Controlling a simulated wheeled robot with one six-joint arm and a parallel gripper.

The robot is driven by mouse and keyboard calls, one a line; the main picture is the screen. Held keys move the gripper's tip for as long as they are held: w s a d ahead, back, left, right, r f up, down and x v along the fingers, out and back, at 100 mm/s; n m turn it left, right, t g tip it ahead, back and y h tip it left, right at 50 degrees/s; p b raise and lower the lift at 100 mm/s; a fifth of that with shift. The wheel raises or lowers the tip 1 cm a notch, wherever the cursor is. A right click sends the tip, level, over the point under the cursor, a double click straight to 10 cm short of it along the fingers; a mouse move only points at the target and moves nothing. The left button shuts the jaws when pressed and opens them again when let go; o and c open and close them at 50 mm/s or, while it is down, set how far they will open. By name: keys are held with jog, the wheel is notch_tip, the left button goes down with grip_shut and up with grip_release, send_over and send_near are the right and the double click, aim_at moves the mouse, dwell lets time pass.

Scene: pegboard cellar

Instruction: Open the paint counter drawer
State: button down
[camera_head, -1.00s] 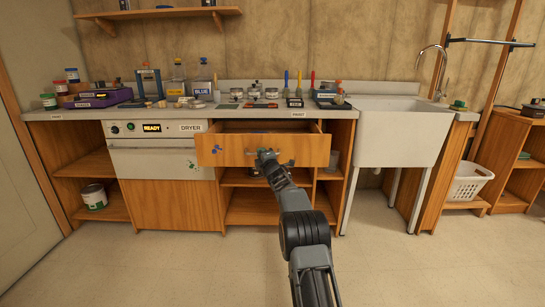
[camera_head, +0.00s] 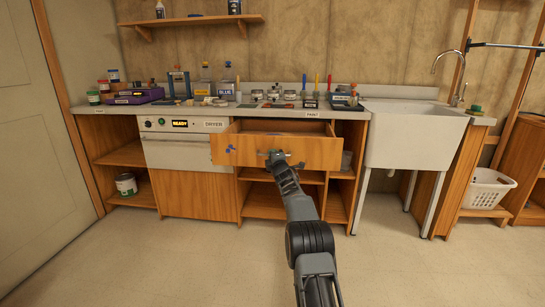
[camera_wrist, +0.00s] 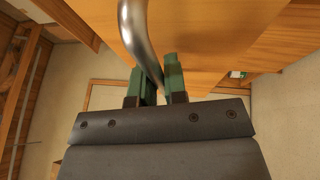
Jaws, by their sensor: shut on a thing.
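The paint counter drawer (camera_head: 308,152) has a wooden front and stands pulled out from under the grey counter, below the PAINT label (camera_head: 312,115). Its inside shows as a gap behind the front. My gripper (camera_head: 275,157) is at the middle of the drawer front, at the handle. In the wrist view the curved metal handle (camera_wrist: 137,32) runs down between the green fingers of my gripper (camera_wrist: 158,84), which are shut on it. The drawer front (camera_wrist: 200,30) fills the upper right of that view.
A dryer (camera_head: 185,145) with a lit READY display is left of the drawer. A white sink (camera_head: 412,138) on legs stands to the right, with a laundry basket (camera_head: 487,190) farther right. A paint can (camera_head: 126,184) sits on a low left shelf. The floor in front is clear.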

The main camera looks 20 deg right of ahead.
jog(key=c, duration=1.4)
grip_release()
jog(key=shift+s+d, duration=0.1)
jog(key=shift+d, duration=0.1)
jog(key=shift+o, duration=1.1)
jog(key=shift+a, duration=0.1)
jog(key=shift+s+a, duration=0.1)
jog(key=v, duration=1.3)
jog(key=shift+s, duration=0.3)
jog(key=shift+f, duration=0.1)
